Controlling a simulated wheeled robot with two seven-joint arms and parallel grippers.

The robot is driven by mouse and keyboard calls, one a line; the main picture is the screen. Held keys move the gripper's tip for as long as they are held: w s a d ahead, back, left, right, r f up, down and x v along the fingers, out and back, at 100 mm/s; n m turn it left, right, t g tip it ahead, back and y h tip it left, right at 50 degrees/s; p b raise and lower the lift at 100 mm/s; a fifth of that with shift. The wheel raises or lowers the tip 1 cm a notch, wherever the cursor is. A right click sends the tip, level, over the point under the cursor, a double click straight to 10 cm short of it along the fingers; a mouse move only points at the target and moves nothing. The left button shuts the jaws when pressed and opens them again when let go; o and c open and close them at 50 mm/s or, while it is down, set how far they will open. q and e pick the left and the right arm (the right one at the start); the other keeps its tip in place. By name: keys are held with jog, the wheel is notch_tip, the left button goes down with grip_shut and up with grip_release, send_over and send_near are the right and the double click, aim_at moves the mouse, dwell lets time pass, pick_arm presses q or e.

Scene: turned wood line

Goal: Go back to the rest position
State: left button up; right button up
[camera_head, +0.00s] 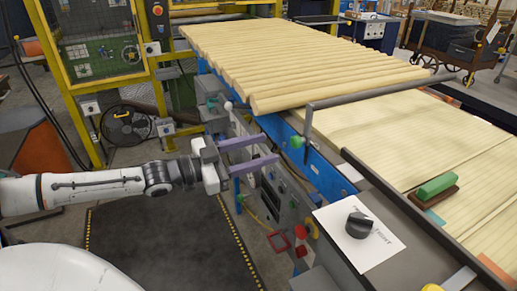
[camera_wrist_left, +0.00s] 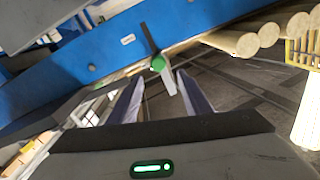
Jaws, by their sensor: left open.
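My left gripper (camera_head: 270,149) is open, with its two purple-grey fingers apart and nothing between them. Its arm comes in from the left, and the fingers point right towards the side of the conveyor line. A lever with a green knob (camera_head: 296,142) is on the blue rail, just beyond the fingertips. In the left wrist view the green knob (camera_wrist_left: 158,63) shows between and beyond the open fingers, apart from them as far as I can tell. My right gripper is not in view.
Turned wood rods (camera_head: 300,65) lie on the conveyor behind the blue rail (camera_head: 325,172). A grey bar (camera_head: 375,90) crosses above it. A control panel with a black dial (camera_head: 359,225) stands front right. A yellow machine frame (camera_head: 160,90) and fan (camera_head: 126,125) are behind. Dark floor mat (camera_head: 165,240) is clear.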

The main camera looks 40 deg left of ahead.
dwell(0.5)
pick_arm(q)
jog(key=s+d+f+n+g+y, duration=0.1)
jog(key=s+f, duration=0.1)
jog(key=f, duration=0.4)
jog(key=s+d+f+n+y, duration=0.1)
jog(key=s+d+f, duration=0.1)
jog(key=f, duration=0.4)
jog(key=s+d+f+n+g+y, duration=0.2)
jog(key=s+d+f+g, duration=0.1)
jog(key=s+d+f, duration=0.4)
jog(key=s+d+f+n+g+y, duration=0.1)
jog(key=s+d+f+n+g, duration=0.1)
jog(key=s+d+f, duration=0.6)
jog(key=s+f+g, duration=0.1)
jog(key=s+f, duration=0.2)
jog(key=f, duration=0.4)
jog(key=shift+s+d+y, duration=0.15)
jog(key=shift+d+y, duration=0.05)
jog(key=shift+y, duration=0.2)
jog(key=shift+f, duration=0.1)
